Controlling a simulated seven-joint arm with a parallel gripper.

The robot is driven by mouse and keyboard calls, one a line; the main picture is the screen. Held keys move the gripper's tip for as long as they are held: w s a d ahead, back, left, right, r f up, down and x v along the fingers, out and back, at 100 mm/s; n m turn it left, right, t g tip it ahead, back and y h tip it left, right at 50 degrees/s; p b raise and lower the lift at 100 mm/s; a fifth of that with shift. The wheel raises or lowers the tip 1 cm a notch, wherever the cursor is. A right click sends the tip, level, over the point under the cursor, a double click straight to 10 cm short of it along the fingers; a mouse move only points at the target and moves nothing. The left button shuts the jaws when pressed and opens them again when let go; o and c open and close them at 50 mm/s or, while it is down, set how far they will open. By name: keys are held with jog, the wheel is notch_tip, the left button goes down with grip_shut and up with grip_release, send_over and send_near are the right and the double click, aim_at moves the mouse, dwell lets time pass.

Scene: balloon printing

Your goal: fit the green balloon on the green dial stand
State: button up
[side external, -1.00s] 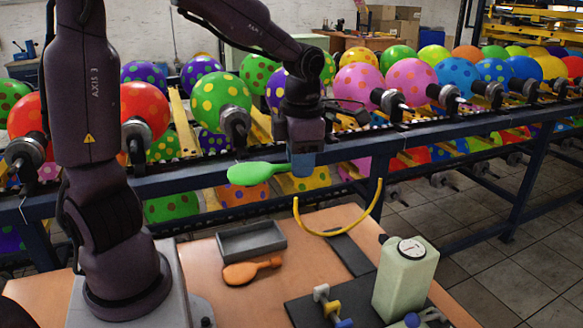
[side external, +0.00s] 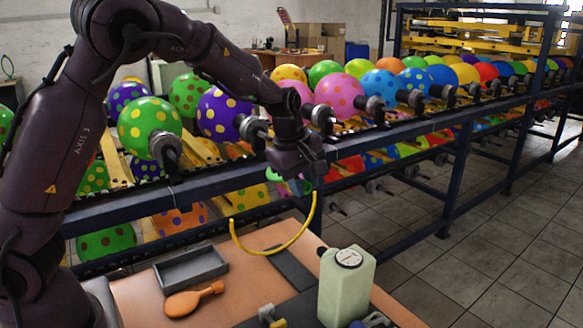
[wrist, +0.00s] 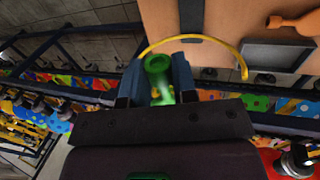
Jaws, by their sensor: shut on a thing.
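My gripper (side external: 296,181) is shut on the green balloon (wrist: 157,68) above the table, beside the yellow curved tube. In the wrist view the balloon lies between the fingers with its round end showing. In the side view my gripper hides most of it. The green dial stand (side external: 346,290) is a pale green block with a round white dial on its top. It stands upright near the table's right edge, to the right of and below my gripper, apart from the balloon. I cannot make out the stand in the wrist view.
A yellow curved tube (side external: 270,252) arcs over the table, close below my gripper. A grey tray (side external: 190,268) and an orange balloon (side external: 194,299) lie to the left. A blue rack (side external: 150,203) with dotted balloons runs behind the table. Small fittings (side external: 272,317) sit left of the stand.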

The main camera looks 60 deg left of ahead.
jog(key=d+f, duration=0.3)
jog(key=f, duration=0.9)
jog(key=shift+d, duration=0.4)
jog(key=shift+d, duration=0.6)
dwell(1.6)
jog(key=o, duration=0.8)
jog(key=v, duration=0.9)
jog(key=shift+f, duration=0.1)
